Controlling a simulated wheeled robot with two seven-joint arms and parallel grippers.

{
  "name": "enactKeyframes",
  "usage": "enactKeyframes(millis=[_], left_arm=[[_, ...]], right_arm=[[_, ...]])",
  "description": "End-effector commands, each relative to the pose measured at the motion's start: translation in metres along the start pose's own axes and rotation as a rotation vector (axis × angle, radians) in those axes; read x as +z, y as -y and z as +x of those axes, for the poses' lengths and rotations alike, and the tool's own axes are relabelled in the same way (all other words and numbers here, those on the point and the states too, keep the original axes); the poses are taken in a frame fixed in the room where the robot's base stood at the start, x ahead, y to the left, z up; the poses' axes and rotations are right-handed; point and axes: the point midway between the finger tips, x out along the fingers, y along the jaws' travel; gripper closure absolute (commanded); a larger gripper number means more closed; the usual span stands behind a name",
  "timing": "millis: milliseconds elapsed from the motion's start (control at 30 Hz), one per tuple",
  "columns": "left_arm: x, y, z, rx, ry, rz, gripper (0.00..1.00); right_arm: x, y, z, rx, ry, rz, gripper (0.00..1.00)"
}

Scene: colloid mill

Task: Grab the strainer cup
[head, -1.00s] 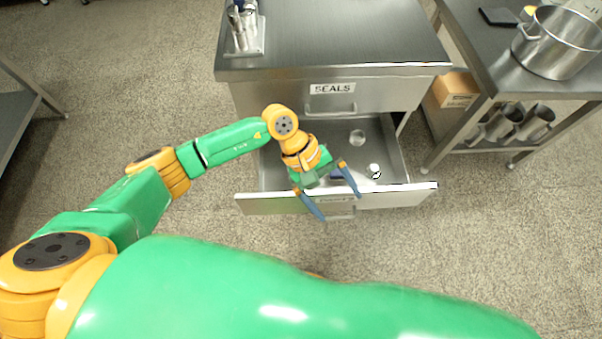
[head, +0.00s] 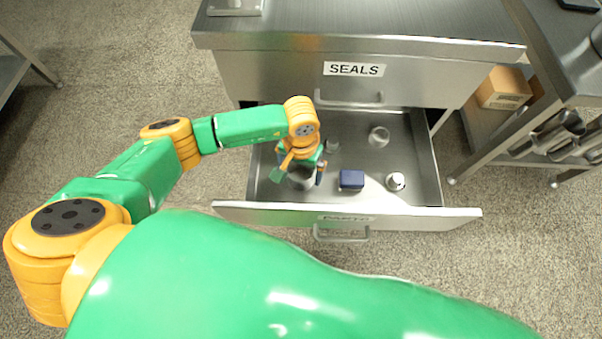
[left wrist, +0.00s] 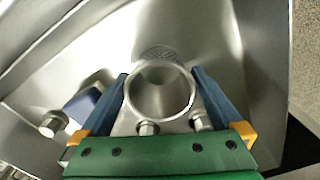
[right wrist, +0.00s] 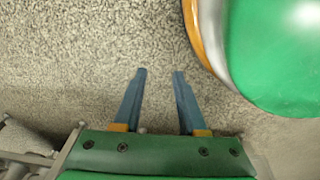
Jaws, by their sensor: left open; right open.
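The strainer cup, a round metal cup with a perforated mesh part, stands in the open drawer and shows between my fingers in the left wrist view (left wrist: 160,92). In the head view the cup (head: 302,181) is partly hidden by my left gripper (head: 299,174). My left gripper also shows in the left wrist view (left wrist: 160,75). It is open, with one blue finger on each side of the cup. I cannot tell whether the fingers touch it. My right gripper (right wrist: 159,73) is open and empty above the floor in the right wrist view.
The open drawer (head: 340,211) also holds a dark blue box (head: 351,179), a small metal part (head: 395,181) and a round clear or metal piece (head: 379,137). A closed drawer labelled SEALS (head: 354,69) is above it. A cardboard box (head: 503,88) is at the right.

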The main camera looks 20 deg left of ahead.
Motion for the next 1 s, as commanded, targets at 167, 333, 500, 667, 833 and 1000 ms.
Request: enactKeyframes(millis=[167, 333, 500, 667, 833, 1000], left_arm=[[0.000, 0.000, -0.001, 0.001, 0.000, -0.001, 0.27], [0.000, 0.000, -0.001, 0.001, 0.000, -0.001, 0.73], [0.000, 0.000, -0.001, 0.001, 0.000, -0.001, 0.83], [-0.002, 0.000, -0.016, 0.001, -0.005, -0.001, 0.83], [-0.002, 0.001, -0.063, 0.001, -0.006, 0.000, 0.83], [-0.002, 0.000, -0.100, 0.002, -0.005, -0.002, 0.83]], right_arm=[[0.000, 0.000, 0.000, 0.000, 0.000, 0.000, 0.59], [0.000, 0.000, 0.000, 0.000, 0.000, 0.000, 0.59], [0.000, 0.000, 0.000, 0.000, 0.000, 0.001, 0.59], [0.001, -0.001, -0.005, 0.002, -0.001, 0.000, 0.59], [0.014, -0.010, -0.010, 0.014, 0.007, -0.003, 0.59], [0.021, -0.014, -0.015, 0.019, 0.008, -0.003, 0.59]])
